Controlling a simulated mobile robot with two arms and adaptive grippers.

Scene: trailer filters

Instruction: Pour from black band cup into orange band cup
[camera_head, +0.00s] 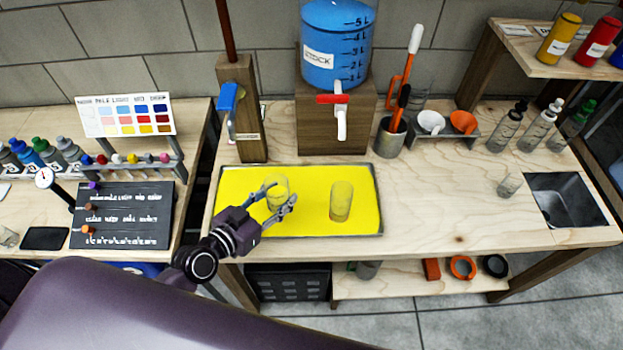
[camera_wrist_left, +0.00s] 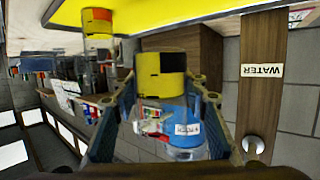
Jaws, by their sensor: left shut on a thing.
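A clear cup (camera_head: 279,187) stands upright between the fingers of my left gripper (camera_head: 280,199), which is shut on it, over the left part of the yellow tray (camera_head: 362,176). In the left wrist view this cup (camera_wrist_left: 160,85) shows yellow with a dark patch near its end, so I take it as the black band cup. The other clear cup (camera_head: 341,201) stands on the tray to its right; in the left wrist view it (camera_wrist_left: 98,28) carries a small orange patch. I cannot tell whether the held cup touches the tray. My right gripper is out of view.
A blue liquid tank (camera_head: 335,45) with a red-handled tap (camera_head: 340,100) stands behind the tray. A post with a blue tap (camera_head: 229,98) is behind the held cup. A grey tool holder (camera_head: 390,138) stands at the back right.

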